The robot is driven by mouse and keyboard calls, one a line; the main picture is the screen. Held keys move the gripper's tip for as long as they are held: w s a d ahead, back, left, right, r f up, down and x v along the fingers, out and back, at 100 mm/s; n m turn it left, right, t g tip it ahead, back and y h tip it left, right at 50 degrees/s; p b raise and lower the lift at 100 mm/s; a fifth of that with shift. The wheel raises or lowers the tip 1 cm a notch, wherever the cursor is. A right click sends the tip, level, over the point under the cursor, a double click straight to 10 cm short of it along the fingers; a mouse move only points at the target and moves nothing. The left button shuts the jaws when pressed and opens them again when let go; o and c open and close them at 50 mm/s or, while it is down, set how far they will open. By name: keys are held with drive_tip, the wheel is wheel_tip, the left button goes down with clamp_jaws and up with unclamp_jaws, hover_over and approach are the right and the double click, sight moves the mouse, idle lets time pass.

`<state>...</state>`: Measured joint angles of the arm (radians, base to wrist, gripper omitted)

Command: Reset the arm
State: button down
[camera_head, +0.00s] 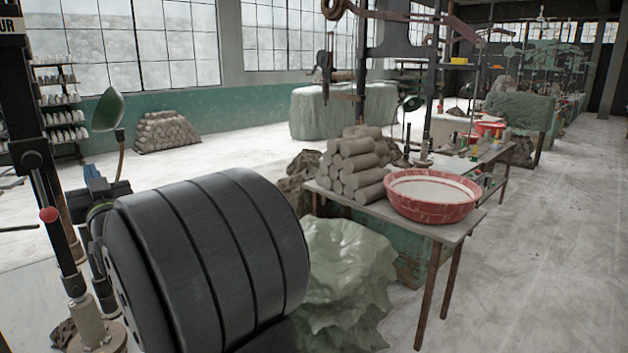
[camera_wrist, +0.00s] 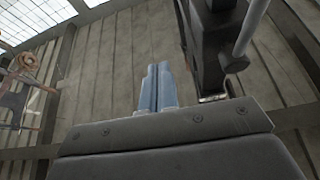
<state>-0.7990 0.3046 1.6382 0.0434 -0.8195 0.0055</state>
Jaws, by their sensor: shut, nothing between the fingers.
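My gripper (camera_wrist: 158,68) shows in the wrist view as two light blue fingers side by side. They are shut against each other with nothing between them. Behind them is a grey-brown panelled surface with beams, which looks like the ceiling. No clay or tool is near the fingertips in that view. In the head view I cannot clearly make out the fingers. A large dark ribbed cylinder fills the lower left there and hides what lies behind it.
A worktable (camera_head: 440,232) holds stacked clay rolls (camera_head: 352,170) and a red basin (camera_head: 431,196). A pale green draped heap (camera_head: 345,280) stands beside it. A green-shaded lamp (camera_head: 108,109) stands at left. The floor at right (camera_head: 560,250) is clear.

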drive_tip(key=shift+w+d+r+n+g+y, duration=0.15)
drive_tip(key=shift+r+n+g+y, duration=0.3)
drive_tip(key=shift+n, duration=0.55)
drive_tip(key=shift+r, duration=0.1)
